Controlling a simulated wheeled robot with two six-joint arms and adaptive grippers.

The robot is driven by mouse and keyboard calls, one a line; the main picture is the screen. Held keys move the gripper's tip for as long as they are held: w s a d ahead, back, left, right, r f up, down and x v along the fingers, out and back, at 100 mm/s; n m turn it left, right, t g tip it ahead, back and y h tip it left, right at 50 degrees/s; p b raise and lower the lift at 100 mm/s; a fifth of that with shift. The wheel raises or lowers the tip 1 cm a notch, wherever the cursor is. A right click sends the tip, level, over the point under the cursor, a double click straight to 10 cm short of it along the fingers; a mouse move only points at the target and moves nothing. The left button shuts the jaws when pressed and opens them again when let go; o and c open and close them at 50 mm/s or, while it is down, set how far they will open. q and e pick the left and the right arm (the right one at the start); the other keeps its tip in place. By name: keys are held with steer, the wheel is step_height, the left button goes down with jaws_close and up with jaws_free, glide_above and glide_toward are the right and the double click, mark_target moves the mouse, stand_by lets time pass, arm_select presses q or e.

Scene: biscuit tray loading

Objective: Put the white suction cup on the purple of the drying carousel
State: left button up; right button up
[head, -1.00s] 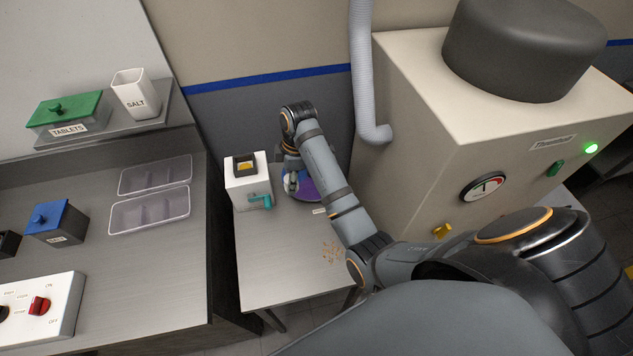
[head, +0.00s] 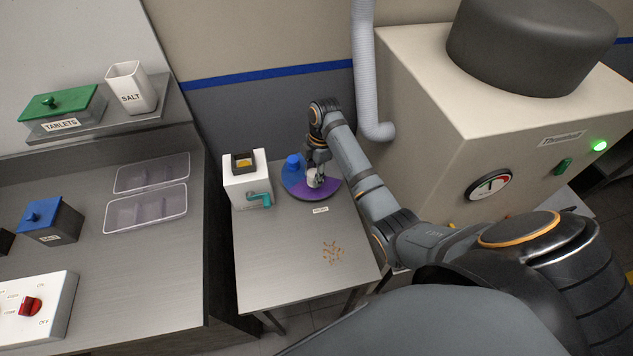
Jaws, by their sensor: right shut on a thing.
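The drying carousel (head: 300,193) is a low round plate on the small metal table, with a blue part at left and a purple part (head: 322,191) at right and front. My right gripper (head: 315,178) points down over the carousel, near the border of the purple. It is shut on the white suction cup (head: 312,181), which is small and partly hidden by the fingers. I cannot tell whether the cup touches the plate. A blue object (head: 293,163) stands on the blue part, just left of the gripper. My left gripper is out of view.
A white box with a teal crank (head: 246,187) stands left of the carousel. Crumbs (head: 332,252) lie on the table's front area, which is otherwise clear. The large beige machine (head: 430,130) is close on the right, with a grey hose (head: 364,70) behind.

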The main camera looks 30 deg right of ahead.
steer(key=shift+d+f, duration=0.45)
steer(key=shift+f, duration=0.05)
step_height(320, 180, down, 3)
steer(key=shift+w+d+f+p, duration=0.1)
steer(key=shift+p, duration=0.75)
steer(key=shift+f, duration=0.1)
steer(key=shift+f, duration=0.15)
steer(key=o, duration=0.9)
steer(key=shift+o, duration=0.2)
